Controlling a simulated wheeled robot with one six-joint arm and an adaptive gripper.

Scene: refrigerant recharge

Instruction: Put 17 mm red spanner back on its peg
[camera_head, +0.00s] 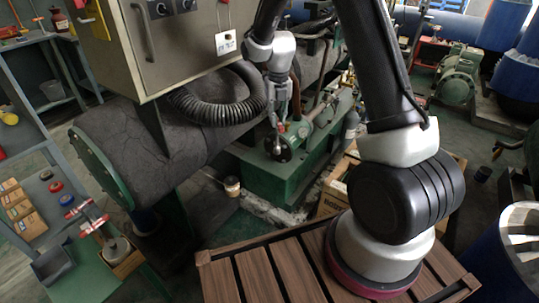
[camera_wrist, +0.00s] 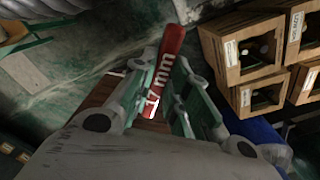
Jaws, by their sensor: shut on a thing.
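The red spanner, marked "17 mm", (camera_wrist: 169,50) is between the fingers of my gripper (camera_wrist: 163,95) in the wrist view. My gripper is shut on it, and its red shaft points up in that view. In the head view my gripper (camera_head: 281,100) hangs in the middle, above and behind a dark handwheel. The spanner there is too small to make out clearly. I cannot pick out its peg in either view.
A grey control cabinet (camera_head: 178,45) with a black corrugated hose (camera_head: 215,108) stands left of my gripper. The dark handwheel (camera_head: 278,148) on green machinery is just below. A bench with red tools (camera_head: 85,215) is at lower left. Wooden crates (camera_wrist: 240,50) show in the wrist view.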

